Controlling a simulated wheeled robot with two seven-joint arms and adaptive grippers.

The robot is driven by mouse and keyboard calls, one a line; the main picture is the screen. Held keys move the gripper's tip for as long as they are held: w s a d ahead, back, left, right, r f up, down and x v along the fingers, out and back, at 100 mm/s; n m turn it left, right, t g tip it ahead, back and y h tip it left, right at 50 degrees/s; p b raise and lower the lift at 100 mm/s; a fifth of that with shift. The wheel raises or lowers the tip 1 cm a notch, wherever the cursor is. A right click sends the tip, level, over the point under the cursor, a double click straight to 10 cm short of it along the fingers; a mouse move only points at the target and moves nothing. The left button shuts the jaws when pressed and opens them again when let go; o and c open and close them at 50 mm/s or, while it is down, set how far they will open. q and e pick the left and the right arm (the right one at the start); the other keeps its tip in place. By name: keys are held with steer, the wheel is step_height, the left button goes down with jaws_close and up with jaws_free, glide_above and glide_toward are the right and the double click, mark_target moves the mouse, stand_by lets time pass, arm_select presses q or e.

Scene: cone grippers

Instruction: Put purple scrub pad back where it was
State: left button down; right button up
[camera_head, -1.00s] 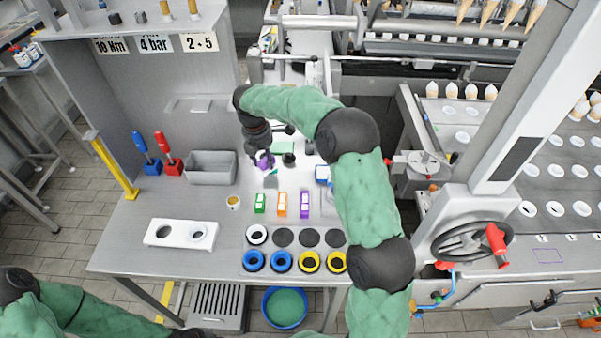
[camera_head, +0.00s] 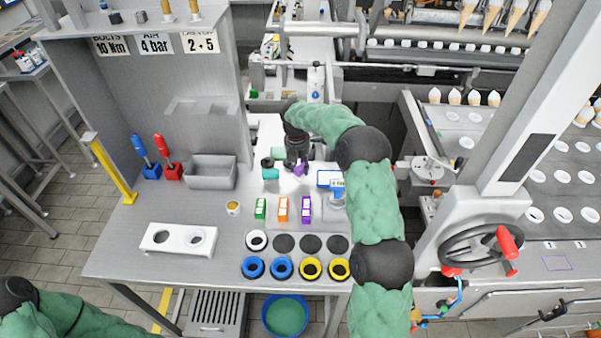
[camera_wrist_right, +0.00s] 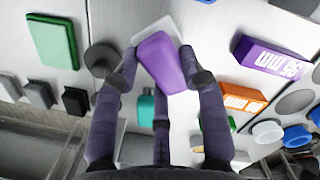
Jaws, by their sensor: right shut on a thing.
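The purple scrub pad (camera_wrist_right: 162,60) is held between the fingers of my right gripper (camera_wrist_right: 158,66) in the right wrist view. A pale square (camera_wrist_right: 168,28) shows behind the pad's far end; I cannot tell whether the pad touches it. In the head view the right gripper (camera_head: 299,166) is over the back part of the grey table, and only a small purple bit of the pad (camera_head: 300,170) shows below the fingers. My left arm enters at the lower left of the head view, but its gripper is out of the picture.
A green pad (camera_wrist_right: 53,42) and a dark round piece (camera_wrist_right: 101,58) lie near the gripper. A teal item (camera_head: 270,172) stands just left of it. Green, orange and purple boxes (camera_head: 306,210) stand in front, with rows of rings (camera_head: 311,268) nearer. A grey bin (camera_head: 211,172) is at left.

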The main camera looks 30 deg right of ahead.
mark_target(301, 172)
step_height(301, 172, down, 4)
steer(key=shift+d+r+b, duration=0.15)
steer(key=shift+r+b, duration=0.05)
steer(key=shift+b, duration=0.35)
steer(key=shift+r, duration=0.1)
steer(key=o, duration=1)
steer(key=r+p, duration=0.1)
steer(key=r, duration=0.7)
steer(key=a+r+p, duration=0.1)
steer(key=r, duration=0.3)
steer(key=shift+s+a+p, duration=0.1)
steer(key=shift+p, duration=0.2)
